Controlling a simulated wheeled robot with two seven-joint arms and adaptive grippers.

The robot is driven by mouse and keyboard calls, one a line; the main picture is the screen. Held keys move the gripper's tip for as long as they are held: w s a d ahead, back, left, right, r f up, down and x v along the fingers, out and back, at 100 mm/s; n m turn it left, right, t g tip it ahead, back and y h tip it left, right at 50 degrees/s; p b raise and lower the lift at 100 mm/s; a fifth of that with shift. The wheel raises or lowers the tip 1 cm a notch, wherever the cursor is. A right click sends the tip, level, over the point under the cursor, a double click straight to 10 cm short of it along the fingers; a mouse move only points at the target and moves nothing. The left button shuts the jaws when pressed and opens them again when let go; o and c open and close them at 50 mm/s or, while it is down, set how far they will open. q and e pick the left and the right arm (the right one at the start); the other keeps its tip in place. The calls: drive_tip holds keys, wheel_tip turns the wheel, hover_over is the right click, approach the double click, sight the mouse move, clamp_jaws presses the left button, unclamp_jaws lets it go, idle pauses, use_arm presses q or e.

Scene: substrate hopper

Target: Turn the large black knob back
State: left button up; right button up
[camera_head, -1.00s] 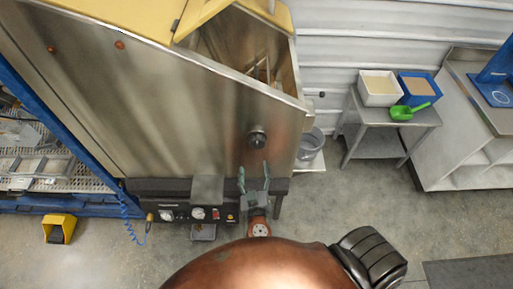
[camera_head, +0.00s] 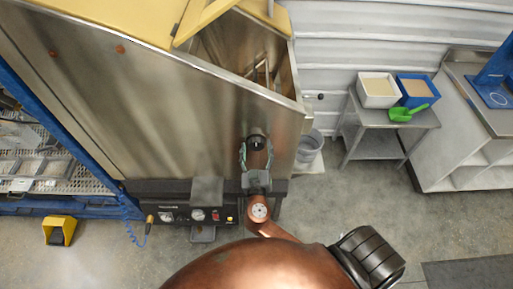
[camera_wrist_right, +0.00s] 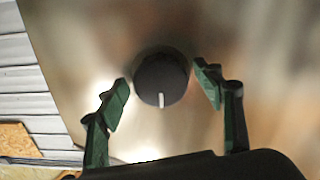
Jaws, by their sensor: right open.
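The large black knob (camera_head: 256,142) is on the steel front of the hopper (camera_head: 165,110), near its right edge. My right gripper (camera_head: 256,154) is in front of it, with its green fingers apart on either side of the knob's lower part. In the right wrist view the knob (camera_wrist_right: 162,78) lies between the two open fingertips (camera_wrist_right: 165,84), with its white mark pointing down in the picture. A gap shows at the left finger; the right fingertip is close to the knob, and contact cannot be told. My left gripper is not in view.
A control panel (camera_head: 190,215) with gauges runs below the hopper front. A grey bucket (camera_head: 309,147) stands right of the hopper. A small table (camera_head: 372,146) holds a white bin (camera_head: 378,90), a blue bin (camera_head: 416,90) and a green scoop (camera_head: 407,113). A yellow pedal (camera_head: 60,230) is on the floor.

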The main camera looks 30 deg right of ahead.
drive_tip(key=shift+c, duration=0.4)
drive_tip(key=c, duration=1.1)
drive_tip(key=shift+n, duration=0.4)
drive_tip(key=n, duration=0.2)
drive_tip(key=shift+r+n, duration=0.1)
drive_tip(key=shift+n, duration=0.3)
drive_tip(key=n+p, duration=0.1)
drive_tip(key=n, duration=0.1)
drive_tip(key=shift+n, duration=0.4)
drive_tip(key=n+p, duration=0.2)
drive_tip(key=n, duration=0.3)
drive_tip(key=shift+n, duration=0.3)
